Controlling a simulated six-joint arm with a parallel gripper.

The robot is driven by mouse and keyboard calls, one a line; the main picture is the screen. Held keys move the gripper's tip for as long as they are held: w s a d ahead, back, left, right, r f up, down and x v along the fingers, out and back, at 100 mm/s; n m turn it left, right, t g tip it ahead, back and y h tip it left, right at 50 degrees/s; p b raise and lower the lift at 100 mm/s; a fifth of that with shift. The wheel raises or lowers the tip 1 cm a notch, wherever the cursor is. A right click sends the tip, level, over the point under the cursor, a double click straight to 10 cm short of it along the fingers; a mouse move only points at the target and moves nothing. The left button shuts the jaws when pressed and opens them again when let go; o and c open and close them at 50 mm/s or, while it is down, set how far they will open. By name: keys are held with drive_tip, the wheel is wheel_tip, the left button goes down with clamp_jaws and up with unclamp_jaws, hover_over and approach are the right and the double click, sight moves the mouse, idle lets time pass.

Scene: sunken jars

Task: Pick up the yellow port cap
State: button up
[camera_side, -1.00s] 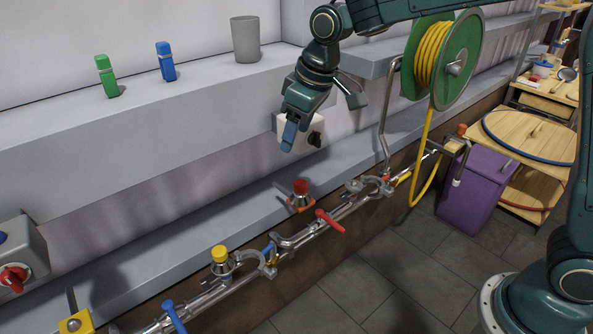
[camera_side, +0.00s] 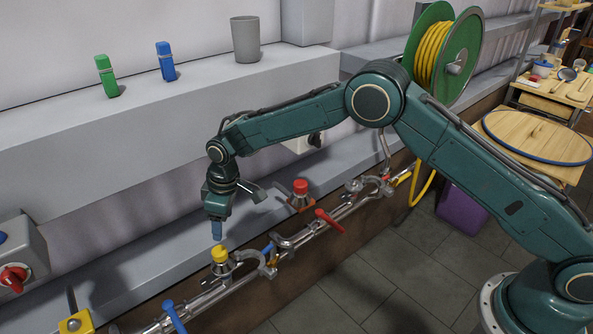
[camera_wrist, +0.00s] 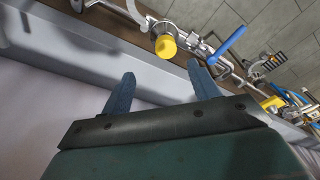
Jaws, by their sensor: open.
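The yellow port cap (camera_side: 220,254) sits on a metal port of the pipe line along the lower ledge in the side view. In the wrist view the yellow cap (camera_wrist: 166,46) lies beyond the fingertips, between their lines and nearer the right finger. My gripper (camera_side: 217,230) points down just above the cap in the side view, with a small gap that is hard to judge. In the wrist view my gripper's two blue fingers (camera_wrist: 160,72) are spread apart with nothing between them.
A red cap (camera_side: 300,187) stands on another port to the right. A red lever (camera_side: 329,220) and a blue lever (camera_side: 174,316) stick out from the pipes. A metal clamp (camera_side: 250,262) is right beside the yellow cap. A grey control box (camera_side: 25,258) is at the left.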

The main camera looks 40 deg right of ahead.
sight(219, 250)
drive_tip(key=f, duration=0.1)
drive_tip(key=a+f, duration=0.1)
drive_tip(key=f, duration=0.2)
drive_tip(key=shift+a, duration=0.35)
drive_tip(key=shift+f, duration=0.1)
drive_tip(key=shift+w+f, duration=0.15)
drive_tip(key=shift+f, duration=0.9)
drive_tip(key=shift+a+f, duration=0.1)
drive_tip(key=shift+w+a+f, duration=0.1)
drive_tip(key=shift+w+f, duration=0.1)
drive_tip(key=shift+f, duration=1.05)
drive_tip(key=shift+w+a+f, duration=0.1)
drive_tip(key=shift+w+f, duration=0.1)
drive_tip(key=shift+f, duration=1)
drive_tip(key=c, duration=1.1)
drive_tip(key=shift+c, duration=0.2)
drive_tip(key=shift+r, duration=0.1)
